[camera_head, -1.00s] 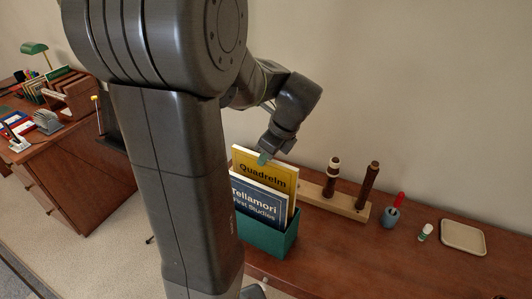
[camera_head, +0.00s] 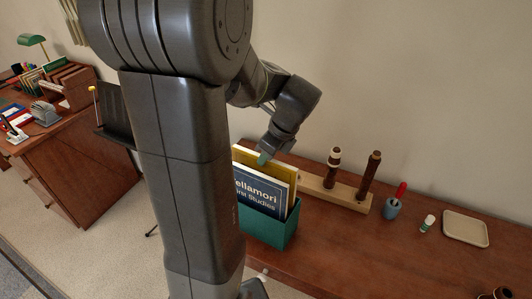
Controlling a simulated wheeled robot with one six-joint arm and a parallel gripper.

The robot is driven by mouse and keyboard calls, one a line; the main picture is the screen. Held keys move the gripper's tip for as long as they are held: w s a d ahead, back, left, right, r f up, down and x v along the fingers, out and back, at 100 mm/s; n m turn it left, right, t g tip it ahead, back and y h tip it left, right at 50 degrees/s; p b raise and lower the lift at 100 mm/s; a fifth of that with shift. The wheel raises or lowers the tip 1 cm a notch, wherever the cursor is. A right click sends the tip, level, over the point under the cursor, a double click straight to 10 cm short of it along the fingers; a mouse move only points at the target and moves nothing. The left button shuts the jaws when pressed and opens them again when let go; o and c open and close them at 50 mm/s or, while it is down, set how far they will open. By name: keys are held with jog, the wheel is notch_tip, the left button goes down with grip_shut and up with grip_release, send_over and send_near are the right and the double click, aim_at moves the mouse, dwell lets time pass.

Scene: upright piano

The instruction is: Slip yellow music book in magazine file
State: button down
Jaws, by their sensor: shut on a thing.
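The yellow music book (camera_head: 285,171) stands upright behind a blue "Tellamori First Studies" book (camera_head: 258,193). Only its top strip and right edge show. Both books are in the green magazine file (camera_head: 267,232) on the piano's wooden top. My gripper (camera_head: 264,158) is at the yellow book's top edge, shut on it. The green fingertip shows just above the blue book. The lower part of the yellow book is hidden by the blue book and the file wall, so I cannot see whether it touches the file's bottom.
Behind and right of the file is a wooden stand (camera_head: 335,190) with two upright dark wooden pieces. Further right are a blue cup with a red-handled tool (camera_head: 393,207), a small white bottle (camera_head: 427,223) and a beige tray (camera_head: 466,229). A desk (camera_head: 75,160) stands at the left.

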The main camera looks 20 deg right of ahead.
jog(key=shift+f, duration=0.4)
jog(key=c, duration=1.3)
grip_release()
jog(key=shift+c, duration=0.2)
jog(key=v, duration=1.4)
jog(key=shift+w+a, duration=0.1)
jog(key=shift+w, duration=0.05)
